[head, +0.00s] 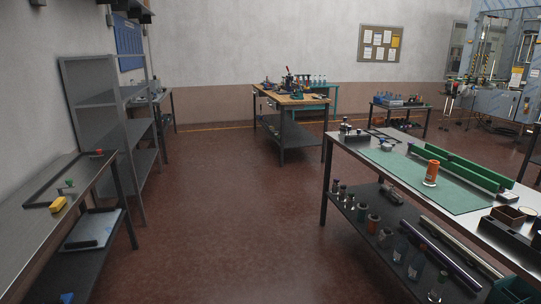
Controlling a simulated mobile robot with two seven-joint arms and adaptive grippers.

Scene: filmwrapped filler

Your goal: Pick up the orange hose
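A small upright orange object (432,170) stands on the green mat (455,191) of the right-hand workbench. It looks like a short cylinder with a paler base. It is the only clearly orange thing that I see, and I cannot tell for sure that it is the hose. Neither of my grippers is in view.
Long green bars (463,167) lie behind the orange object. The right-hand workbench (352,146) has bottles and cans on its lower shelf. A left bench (25,222), grey shelving (92,97) and a wooden-topped table (290,101) stand around open red-brown floor (225,205).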

